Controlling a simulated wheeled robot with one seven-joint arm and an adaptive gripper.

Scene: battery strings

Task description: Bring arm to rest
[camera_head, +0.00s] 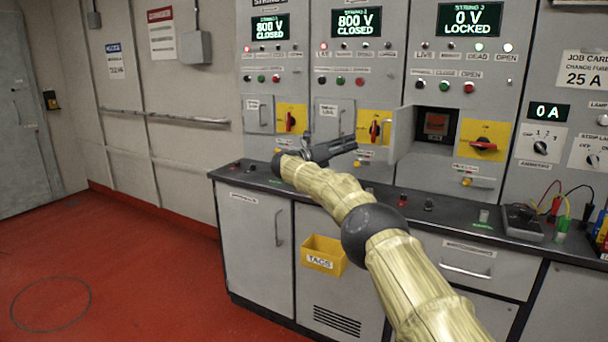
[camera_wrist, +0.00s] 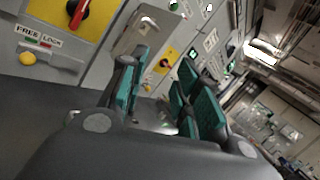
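My arm (camera_head: 320,190) reaches forward from the lower right in the head view, in a pale segmented sleeve with a dark joint. My gripper (camera_head: 330,150) is at its end, above the counter and in front of the middle cabinet panels. In the wrist view my gripper (camera_wrist: 162,92) has its two teal-padded fingers apart, and I see nothing between them but the background. It looks empty. Whether it touches a panel is hard to tell.
The dark counter (camera_head: 250,180) runs under the panels. Red rotary handles (camera_head: 290,121) stick out. A yellow TAGS bin (camera_head: 323,256) hangs on the front. A meter (camera_head: 522,222) with leads lies at the right. The red floor (camera_head: 150,270) at left is clear.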

